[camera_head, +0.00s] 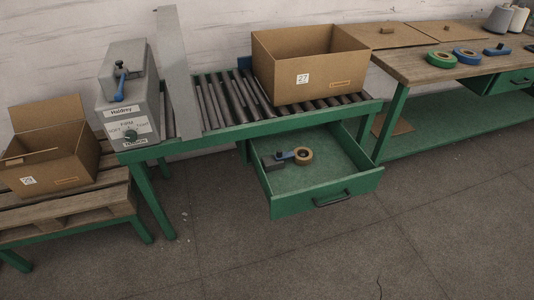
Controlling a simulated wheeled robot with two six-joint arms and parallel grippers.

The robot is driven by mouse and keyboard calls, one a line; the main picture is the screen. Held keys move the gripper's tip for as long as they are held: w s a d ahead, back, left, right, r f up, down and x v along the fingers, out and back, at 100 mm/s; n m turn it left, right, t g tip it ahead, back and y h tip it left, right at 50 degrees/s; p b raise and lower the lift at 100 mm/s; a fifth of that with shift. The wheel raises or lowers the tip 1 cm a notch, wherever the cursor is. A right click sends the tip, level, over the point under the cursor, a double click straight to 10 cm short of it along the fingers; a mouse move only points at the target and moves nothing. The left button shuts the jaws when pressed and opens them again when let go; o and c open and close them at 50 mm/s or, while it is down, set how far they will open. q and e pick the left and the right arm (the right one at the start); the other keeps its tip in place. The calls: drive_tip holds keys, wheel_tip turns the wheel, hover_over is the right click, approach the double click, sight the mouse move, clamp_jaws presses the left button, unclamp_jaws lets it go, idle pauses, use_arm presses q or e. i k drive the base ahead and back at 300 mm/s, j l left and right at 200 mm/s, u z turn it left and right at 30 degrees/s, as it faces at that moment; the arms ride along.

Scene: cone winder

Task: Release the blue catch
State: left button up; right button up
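A blue lever-like part (120,82) on the top front of the grey machine (115,63) is the piece that looks most like the blue catch. It runs from a small dark knob down along the sloped grey cover. From this distance I cannot tell its latch position. The machine has a printed front panel (131,127) with a dark green knob below. Neither of my grippers is in view.
A roller conveyor (213,100) carries an open carton (308,68); an upright grey plate (177,75) stands beside the machine. An open green drawer (330,180) juts out below, holding a tape dispenser (285,157). A carton (55,155) sits on a pallet (70,208). Front floor is clear.

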sight(279, 156)
drive_tip(key=i+l, duration=0.15)
drive_tip(key=l, duration=0.25)
drive_tip(key=i+l, duration=0.15)
drive_tip(key=l, duration=0.25)
drive_tip(key=i+l+z, duration=0.1)
drive_tip(key=l, duration=0.3)
drive_tip(key=i+l, duration=0.2)
drive_tip(key=l, duration=0.2)
drive_tip(key=i+l+z, duration=0.1)
drive_tip(key=l, duration=0.25)
drive_tip(key=i, duration=0.1)
